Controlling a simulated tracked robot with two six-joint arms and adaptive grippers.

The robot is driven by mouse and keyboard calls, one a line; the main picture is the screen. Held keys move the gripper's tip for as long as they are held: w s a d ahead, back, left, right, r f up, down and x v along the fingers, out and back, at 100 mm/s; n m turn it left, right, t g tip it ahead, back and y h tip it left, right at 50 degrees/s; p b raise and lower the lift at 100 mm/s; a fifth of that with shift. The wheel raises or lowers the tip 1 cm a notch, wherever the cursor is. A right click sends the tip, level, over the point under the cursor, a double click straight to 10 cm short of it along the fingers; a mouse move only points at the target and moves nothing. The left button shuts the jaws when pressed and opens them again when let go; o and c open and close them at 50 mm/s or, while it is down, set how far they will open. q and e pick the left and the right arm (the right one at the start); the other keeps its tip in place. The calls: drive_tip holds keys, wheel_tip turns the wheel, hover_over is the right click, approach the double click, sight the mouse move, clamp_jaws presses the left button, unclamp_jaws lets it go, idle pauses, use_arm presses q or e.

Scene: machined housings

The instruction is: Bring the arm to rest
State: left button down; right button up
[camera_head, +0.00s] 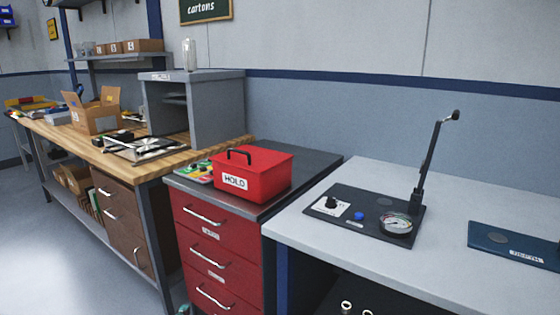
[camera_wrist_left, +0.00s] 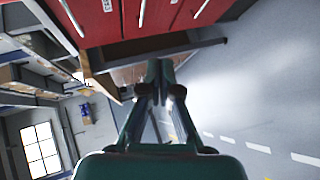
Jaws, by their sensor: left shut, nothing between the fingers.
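My left gripper (camera_wrist_left: 160,72) fills the middle of the left wrist view, with a teal body and dark fingers closed together and nothing between them. In the head view only a small teal bit of it (camera_head: 183,310) shows at the bottom edge, in front of the red drawer cabinet (camera_head: 215,250). In the wrist view the red drawer fronts (camera_wrist_left: 130,18) are at the top, beyond the fingers; I see no contact. My right gripper is not in view.
A red HOLD box (camera_head: 265,182) stands on the cabinet. To the right, a grey bench (camera_head: 480,195) carries a black gauge fixture (camera_head: 345,218) with a raised lever. A wooden bench (camera_head: 170,165) with a carton (camera_head: 97,118) is at left. Floor at lower left (camera_head: 40,240) is clear.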

use_arm(q)
drive_tip(key=s+d+m+g+h+p, duration=0.1)
drive_tip(key=s+d+m+g+p, duration=0.3)
drive_tip(key=s, duration=0.7)
drive_tip(key=s+d+f+m+g+h+p, duration=0.1)
drive_tip(key=s+d+m+g+p, duration=0.3)
drive_tip(key=s, duration=0.8)
drive_tip(key=s+d+f+m+g+h+p, duration=0.1)
drive_tip(key=s+d+m+g+h+p, duration=0.2)
drive_tip(key=s, duration=0.8)
drive_tip(key=d+m+g+p, duration=0.2)
drive_tip(key=m+p, duration=0.2)
drive_tip(key=p, duration=0.1)
drive_tip(key=shift+s+m, duration=0.25)
drive_tip(key=shift+m, duration=0.15)
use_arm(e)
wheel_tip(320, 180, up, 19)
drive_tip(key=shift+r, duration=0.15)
use_arm(q)
drive_tip(key=shift+f, duration=0.1)
